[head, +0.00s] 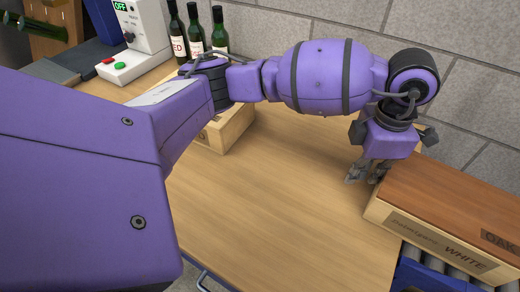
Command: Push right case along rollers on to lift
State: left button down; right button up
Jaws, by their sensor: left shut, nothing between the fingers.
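The right case (450,205) is a pale wooden box with a brown top, marked "WHITE" and "OAK", at the right edge of the head view. Its right end is cut off by the picture. Rollers (440,258) in a blue frame show below its front side. My left gripper (366,175) is shut and empty, pointing down just beside the case's left end. I cannot tell whether it touches the case. Another wooden case (236,133) stands on the table at upper left, partly hidden behind my left arm. My right gripper is out of view, and I cannot make out the lift.
The wooden table top (285,210) is clear in the middle. Several dark bottles (195,30) stand at the back left. A control box (130,62) with red and green buttons and an "OFF" sign is beside them. A grey block wall (485,90) closes the back.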

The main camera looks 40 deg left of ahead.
aim_at(413, 182)
pick_arm(q)
jog(key=shift+w+d+r, duration=0.1)
jog(key=shift+w+d, duration=0.15)
jog(key=shift+d, duration=0.65)
jog(key=shift+w+d, duration=0.2)
jog(key=shift+d, duration=0.7)
jog(key=shift+a, duration=0.1)
jog(key=shift+s+a, duration=0.2)
jog(key=shift+a, duration=0.35)
jog(key=shift+w, duration=0.6)
jog(key=shift+w+d, duration=0.25)
jog(key=shift+d, duration=0.9)
jog(key=shift+w+d, duration=0.3)
jog(key=shift+d, duration=0.85)
jog(key=shift+w+d, duration=0.25)
jog(key=shift+d, duration=0.9)
jog(key=shift+a, duration=0.1)
